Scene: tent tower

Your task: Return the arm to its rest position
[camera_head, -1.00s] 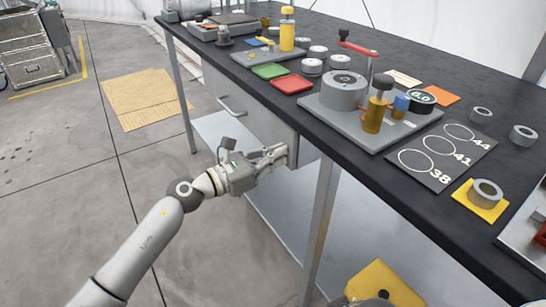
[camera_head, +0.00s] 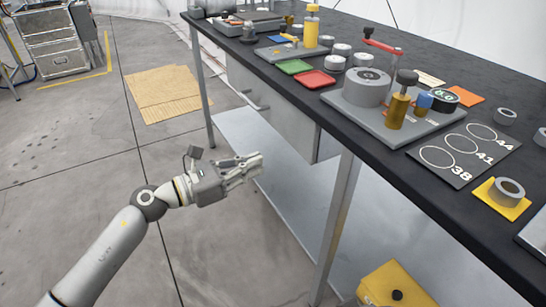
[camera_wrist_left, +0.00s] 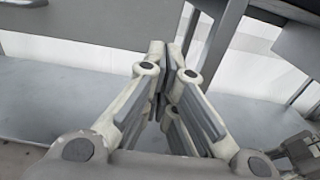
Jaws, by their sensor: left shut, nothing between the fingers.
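My left gripper (camera_head: 254,164) is in front of the workbench (camera_head: 440,215), below the level of its top and left of the drawer unit (camera_head: 270,105). Its fingers are together and hold nothing. In the left wrist view the fingertips (camera_wrist_left: 165,50) meet in the middle, with the grey lower shelf (camera_wrist_left: 60,100) behind them. The gripper touches nothing that I can see.
The bench top carries a grey fixture (camera_head: 375,112), a board marked with rings (camera_head: 463,155), and red (camera_head: 314,79) and green (camera_head: 294,67) trays. A yellow box (camera_head: 397,284) stands low at the front. Open floor lies left, with a tan mat (camera_head: 150,93).

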